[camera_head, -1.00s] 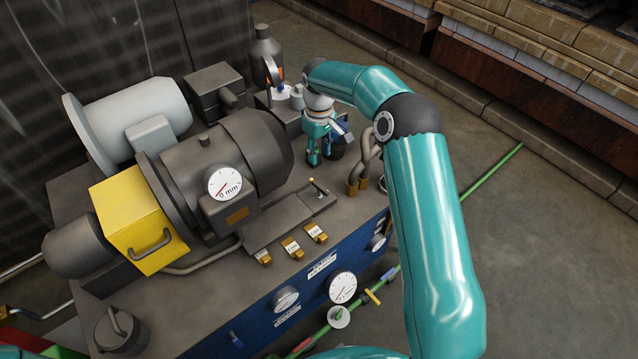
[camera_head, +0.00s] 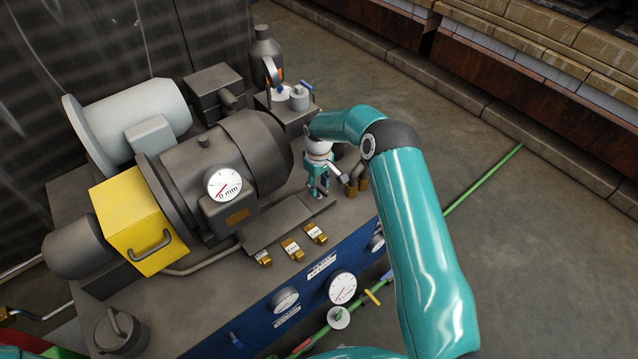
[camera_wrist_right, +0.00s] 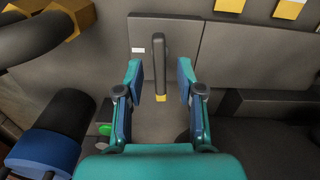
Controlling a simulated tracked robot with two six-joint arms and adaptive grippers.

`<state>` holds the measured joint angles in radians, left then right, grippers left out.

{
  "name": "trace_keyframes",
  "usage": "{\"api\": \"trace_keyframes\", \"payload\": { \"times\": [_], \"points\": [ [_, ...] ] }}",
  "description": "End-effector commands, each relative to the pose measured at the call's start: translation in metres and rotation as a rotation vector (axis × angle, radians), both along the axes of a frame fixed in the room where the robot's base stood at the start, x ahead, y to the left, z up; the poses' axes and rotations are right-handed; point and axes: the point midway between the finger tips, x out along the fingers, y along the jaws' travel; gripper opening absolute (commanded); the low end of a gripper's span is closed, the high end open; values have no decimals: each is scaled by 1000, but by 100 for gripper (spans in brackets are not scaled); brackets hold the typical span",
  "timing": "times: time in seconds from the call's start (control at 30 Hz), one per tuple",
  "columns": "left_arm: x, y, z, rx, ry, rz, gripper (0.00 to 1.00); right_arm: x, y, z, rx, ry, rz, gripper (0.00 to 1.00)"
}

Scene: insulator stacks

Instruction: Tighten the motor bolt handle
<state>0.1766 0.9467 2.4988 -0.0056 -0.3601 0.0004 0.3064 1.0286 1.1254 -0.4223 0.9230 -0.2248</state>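The bolt handle (camera_wrist_right: 160,60) is a dark grey lever with a yellow tip, standing on the motor's grey base plate (camera_head: 272,232). In the right wrist view it lies between the two fingers of my right gripper (camera_wrist_right: 160,82), with a gap on both sides. The gripper is open and holds nothing. In the head view my right gripper (camera_head: 318,192) is over the plate's right end and hides the handle. The dark motor (camera_head: 225,160) stands just left, with a round dial (camera_head: 223,186) reading in mm. My left gripper is not in view.
Several small brass blocks (camera_head: 291,250) lie along the bench's front edge. Padlock-like brass pieces with grey loops (camera_head: 357,184) are just right of my gripper. A yellow box (camera_head: 138,226) is at the left. The floor on the right is clear except for a green pipe (camera_head: 484,182).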

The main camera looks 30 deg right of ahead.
Motion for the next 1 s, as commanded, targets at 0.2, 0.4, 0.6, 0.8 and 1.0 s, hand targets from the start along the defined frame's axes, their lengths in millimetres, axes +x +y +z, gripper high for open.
{"api": "trace_keyframes", "payload": {
  "times": [0.2, 0.4, 0.6, 0.8, 1.0],
  "points": [
    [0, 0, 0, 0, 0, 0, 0, 0, 0, 0, 0, 0, 1, 18],
    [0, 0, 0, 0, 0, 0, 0, 0, 0, 0, 0, 0, 1, 0],
    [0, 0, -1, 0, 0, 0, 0, 1, 1, 0, 0, -1, -4, 0],
    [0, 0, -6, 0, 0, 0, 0, 1, 0, 0, -1, -2, -48, 0],
    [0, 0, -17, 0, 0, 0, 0, 1, 0, -2, -1, -2, -154, 0]
  ]
}}
